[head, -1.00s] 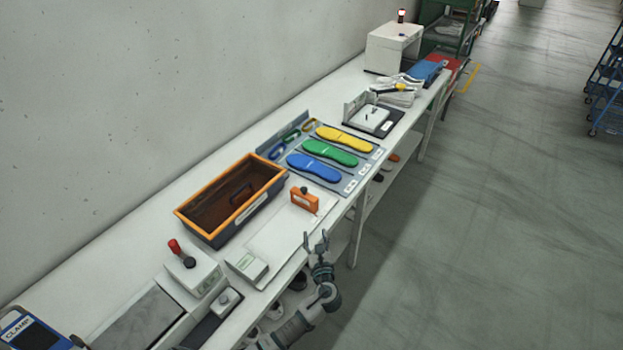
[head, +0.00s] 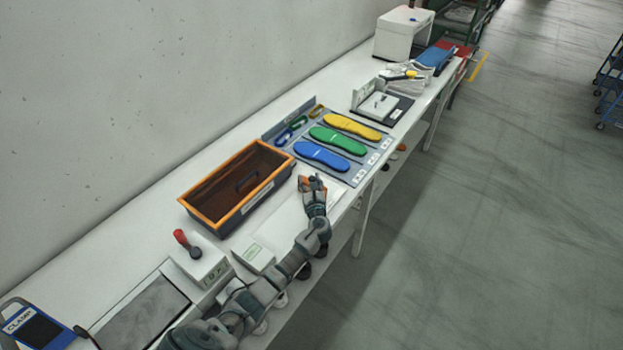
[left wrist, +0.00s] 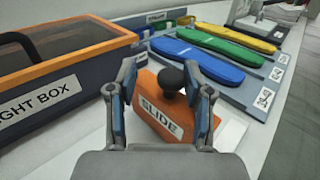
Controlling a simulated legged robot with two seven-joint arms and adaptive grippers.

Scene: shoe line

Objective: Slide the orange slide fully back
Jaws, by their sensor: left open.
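The orange slide (left wrist: 176,112) is a block labelled SLIDE with a black knob (left wrist: 172,78) on top. It sits on a white plate (head: 277,228) on the bench. My left gripper (left wrist: 160,95) is open, with one finger on each side of the knob and slide in the left wrist view. I cannot tell whether the fingers touch it. In the head view my left gripper (head: 311,183) largely covers the slide, and only a bit of orange shows. My right gripper is not in view.
A dark box with an orange rim (head: 243,207) stands close to the left of the slide. Blue, green and yellow insoles (head: 338,141) lie on a grey board beyond it. A red-knobbed lever unit (head: 198,257) stands nearer.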

